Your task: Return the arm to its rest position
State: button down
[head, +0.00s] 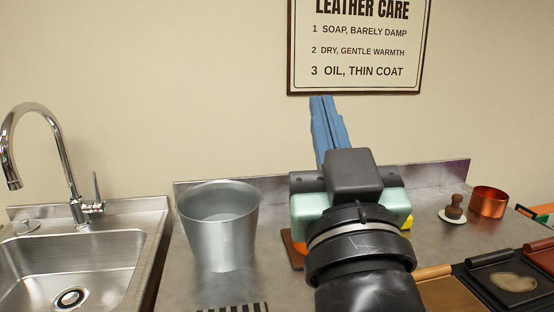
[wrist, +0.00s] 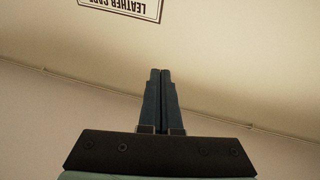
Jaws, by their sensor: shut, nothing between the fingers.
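My gripper (head: 323,110) is raised above the counter in the head view, its blue fingers pointing up toward the wall just below the sign. The fingers are closed together with nothing between them. In the wrist view the shut fingers (wrist: 156,82) point at the bare beige wall, and the sign shows upside down at the top. My arm's black wrist fills the lower middle of the head view and hides part of the counter behind it.
A metal bucket (head: 219,235) stands left of my arm, beside the steel sink (head: 80,270) with its tall faucet (head: 60,140). To the right are a copper pot (head: 489,202), a brown-knobbed tool (head: 454,208) on a white dish and a dark tray (head: 512,282). The leather care sign (head: 357,45) hangs behind.

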jog(key=s+a+r+t, duration=0.4)
jog(key=s+a+r, duration=0.1)
jog(key=s+r, duration=0.3)
notch_tip(320, 180, up, 21)
jog(key=m+p, duration=0.1)
jog(key=p, duration=1.9)
jog(key=shift+s+h, duration=0.35)
jog(key=shift+h, duration=0.05)
jog(key=shift+f, duration=0.1)
